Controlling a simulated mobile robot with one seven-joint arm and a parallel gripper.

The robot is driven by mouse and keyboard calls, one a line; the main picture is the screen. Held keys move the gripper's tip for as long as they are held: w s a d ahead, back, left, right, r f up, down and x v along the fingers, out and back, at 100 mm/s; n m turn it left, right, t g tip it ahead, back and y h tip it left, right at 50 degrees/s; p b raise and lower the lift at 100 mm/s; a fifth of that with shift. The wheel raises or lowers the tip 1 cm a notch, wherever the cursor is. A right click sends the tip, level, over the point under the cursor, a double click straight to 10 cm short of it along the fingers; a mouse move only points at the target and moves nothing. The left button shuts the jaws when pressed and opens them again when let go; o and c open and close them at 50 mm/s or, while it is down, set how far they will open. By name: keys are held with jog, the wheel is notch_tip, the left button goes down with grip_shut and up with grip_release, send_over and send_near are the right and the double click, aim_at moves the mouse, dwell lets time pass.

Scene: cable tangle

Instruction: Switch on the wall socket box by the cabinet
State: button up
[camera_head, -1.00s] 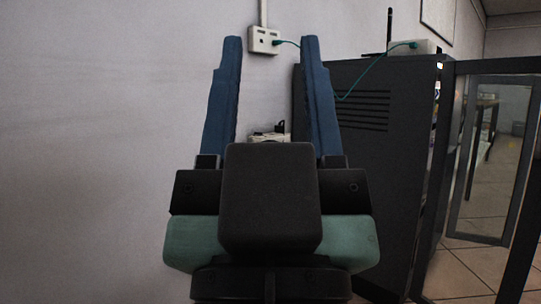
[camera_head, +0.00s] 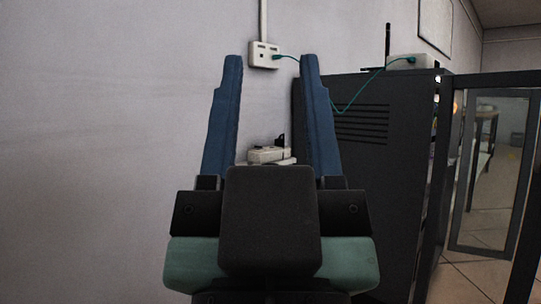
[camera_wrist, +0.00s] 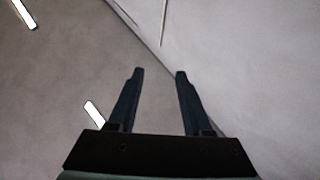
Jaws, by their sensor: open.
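A white socket box (camera_head: 264,55) is fixed to the wall to the left of the dark cabinet (camera_head: 375,180), with a teal cable plugged into it. A second pale box (camera_head: 268,155) with a black part on top shows lower down between my fingers; I cannot tell whether it is on the wall. My gripper (camera_head: 270,58) is open and empty, fingers pointing up in the head view, their tips apart on either side of the upper box's lower edge in the picture. In the wrist view my gripper (camera_wrist: 160,73) has nothing between its fingers.
The teal cable (camera_head: 350,103) hangs from the upper box to a white device (camera_head: 408,62) on the cabinet top. A black-framed glass door (camera_head: 495,165) stands at the right. The wall (camera_head: 100,130) at the left is bare. Ceiling lamps (camera_wrist: 94,114) show in the wrist view.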

jog(key=shift+r+p, duration=0.3)
jog(key=c, duration=0.5)
notch_tip(320, 180, up, 68)
jog(key=p, duration=6.8)
jog(key=shift+r, duration=0.2)
grip_shut()
jog(key=shift+f, duration=0.1)
